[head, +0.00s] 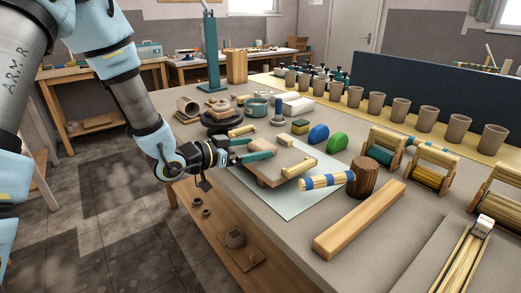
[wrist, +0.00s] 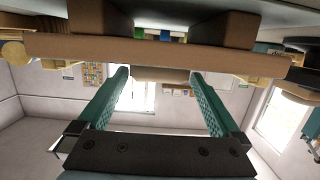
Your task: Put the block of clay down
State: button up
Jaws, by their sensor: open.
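The fingers (wrist: 160,82) show no grip on the block. Whether a finger touches it I cannot tell.
Green and blue rounded tools (head: 318,134) lie behind. A row of cups (head: 375,104) lines the back. Bare table shows in front.

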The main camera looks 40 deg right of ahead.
jog(key=b+v, duration=0.1)
jog(key=v, duration=0.6)
jog(key=shift+a, duration=0.3)
jog(key=w+a+f+n+t+y, duration=0.2)
jog(key=w+a+n+t+y, duration=0.25)
jog(key=w+a, duration=0.4)
jog(key=w+a+f+n+t+y, duration=0.2)
jog(key=w+a+n+t+y, duration=0.25)
jog(key=a, duration=0.75)
jog(key=s+a+n+g+y, duration=0.3)
jog(key=a+n+g+y, duration=0.1)
jog(key=a, duration=1.1)
jog(key=shift+s+a+n+y, duration=0.25)
jog(key=shift+n+y, duration=0.55)
jog(key=shift+y, duration=0.2)
jog(key=s+a+n, duration=0.1)
jog(key=s, duration=0.1)
jog(key=s+a+n+g, duration=0.1)
jog(key=s+a+g, duration=0.1)
jog(key=s, duration=0.1)
jog(key=shift+s+a+r+n, duration=0.15)
jog(key=shift+s+r+n, duration=0.2)
jog(key=shift+r+n, duration=0.05)
jog(key=shift+c, duration=0.2)
jog(key=shift+s+g, duration=0.25)
jog(key=shift+g, duration=0.05)
